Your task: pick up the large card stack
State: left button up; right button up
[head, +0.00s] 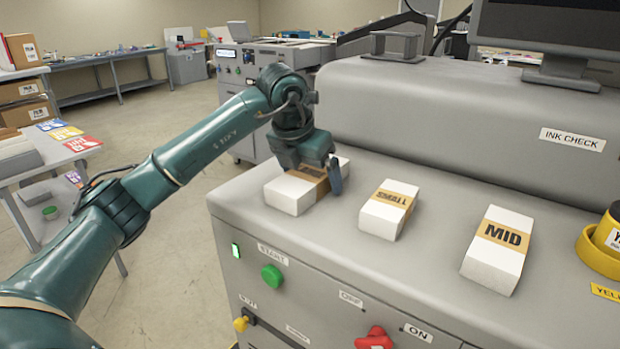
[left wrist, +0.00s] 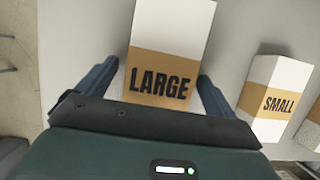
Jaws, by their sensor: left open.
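The large card stack (head: 291,194) is a white block with a brown paper band, lying on the grey machine top at the left. In the left wrist view its band reads LARGE (left wrist: 160,84). My left gripper (head: 322,180) is over the stack in the head view. In the left wrist view the left gripper (left wrist: 150,92) is open, with one blue finger on each side of the banded part. I cannot tell whether the fingers touch the stack. Part of its band is hidden behind the gripper in the head view. My right gripper is not in view.
The small card stack (head: 387,209) lies just right of the large one; the mid stack (head: 498,249) is farther right. A yellow ink container (head: 606,240) stands at the right edge. The raised machine housing (head: 440,118) is behind the stacks. Buttons line the machine front.

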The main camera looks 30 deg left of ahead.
pick_arm(q)
jog(key=shift+c, duration=0.4)
jog(key=c, duration=1.2)
jog(key=shift+r, duration=0.1)
